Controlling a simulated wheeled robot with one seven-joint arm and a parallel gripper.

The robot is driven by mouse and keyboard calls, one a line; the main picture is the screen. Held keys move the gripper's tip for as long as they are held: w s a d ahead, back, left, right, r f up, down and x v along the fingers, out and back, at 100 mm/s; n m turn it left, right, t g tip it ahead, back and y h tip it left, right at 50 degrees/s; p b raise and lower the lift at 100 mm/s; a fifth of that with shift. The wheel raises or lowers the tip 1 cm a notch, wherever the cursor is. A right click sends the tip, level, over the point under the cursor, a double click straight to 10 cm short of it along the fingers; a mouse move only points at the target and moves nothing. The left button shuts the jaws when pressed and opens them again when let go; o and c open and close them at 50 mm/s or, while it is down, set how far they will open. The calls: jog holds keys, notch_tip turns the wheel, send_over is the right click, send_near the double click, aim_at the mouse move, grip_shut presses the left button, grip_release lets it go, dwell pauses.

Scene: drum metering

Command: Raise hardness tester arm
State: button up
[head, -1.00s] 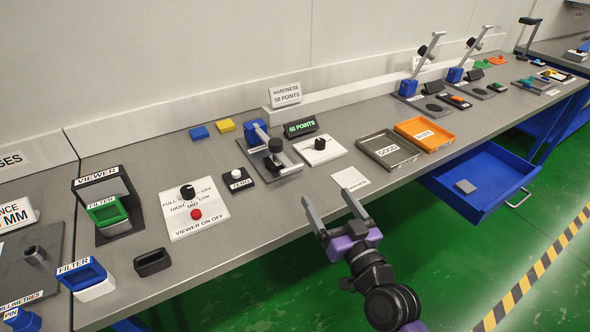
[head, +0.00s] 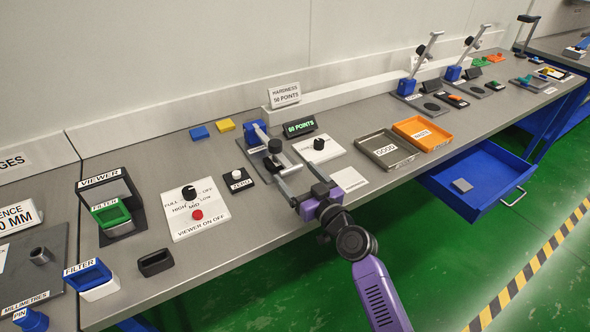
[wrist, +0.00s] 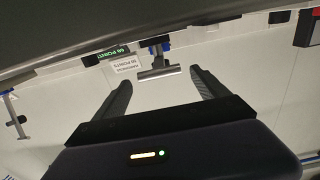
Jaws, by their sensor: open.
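The hardness tester (head: 259,135) stands on the bench with a blue hinge block at the back and a grey arm. The arm is lowered, lying forward over a dark base, with a black part (head: 275,146) near its front. My gripper (head: 296,171) is open and empty just in front of the tester, its fingers pointing toward it. In the wrist view, a grey horizontal bar (wrist: 158,73), apparently the tester's handle, shows between my open fingertips (wrist: 160,82) and beyond them. I cannot tell whether they touch it.
Beside the tester are a green points display (head: 299,128), a knob panel (head: 320,149) and the ZERO button (head: 237,179). A grey GOOD tray (head: 387,150) and orange tray (head: 423,133) lie right. Two similar devices with raised arms (head: 424,55) stand farther right. A blue drawer (head: 480,180) is open.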

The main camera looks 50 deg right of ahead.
jog(key=shift+x, duration=0.8)
grip_shut()
